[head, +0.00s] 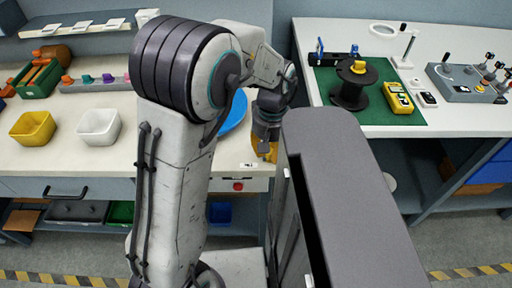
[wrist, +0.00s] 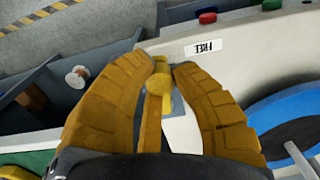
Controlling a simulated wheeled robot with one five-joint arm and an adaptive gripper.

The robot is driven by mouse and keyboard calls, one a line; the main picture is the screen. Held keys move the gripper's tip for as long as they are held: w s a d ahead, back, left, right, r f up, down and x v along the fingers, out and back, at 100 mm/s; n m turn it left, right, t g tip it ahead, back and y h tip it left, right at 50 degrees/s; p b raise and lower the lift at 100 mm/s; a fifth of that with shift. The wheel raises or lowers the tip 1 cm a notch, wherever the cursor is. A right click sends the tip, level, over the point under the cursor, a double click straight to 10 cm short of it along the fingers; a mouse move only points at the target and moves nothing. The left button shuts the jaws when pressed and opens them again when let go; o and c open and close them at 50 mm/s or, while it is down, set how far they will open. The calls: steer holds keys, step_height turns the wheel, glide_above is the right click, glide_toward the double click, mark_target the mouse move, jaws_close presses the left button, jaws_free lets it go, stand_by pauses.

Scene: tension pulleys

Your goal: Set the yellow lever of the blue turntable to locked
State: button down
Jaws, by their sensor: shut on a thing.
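The blue turntable (head: 235,112) is a flat blue disc on the left bench, partly hidden by my arm in the head view. It also shows at the right edge of the wrist view (wrist: 270,118), with a grey bar across it. The gripper is shut on the lever near the fingertips. In the head view my gripper (head: 264,150) is low at the bench's right end, and the lever cannot be made out there.
A white label (wrist: 202,47) lies just beyond the fingertips, its text upside down. A red button (head: 238,185) sits on the bench front. A yellow bin (head: 33,127) and a white bin (head: 99,126) stand left. A black spool (head: 352,92) stands on a green mat on the right bench.

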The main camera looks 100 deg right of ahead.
steer(key=shift+s+a+f+n, duration=0.2)
steer(key=shift+s+n, duration=0.2)
steer(key=shift+n, duration=0.4)
steer(key=c, duration=1)
jaws_free()
steer(key=shift+s+r, duration=0.1)
steer(key=shift+r, duration=0.05)
steer(key=shift+c, duration=0.2)
steer(key=shift+d+r, duration=0.1)
steer(key=shift+r, duration=0.05)
step_height(320, 180, up, 12)
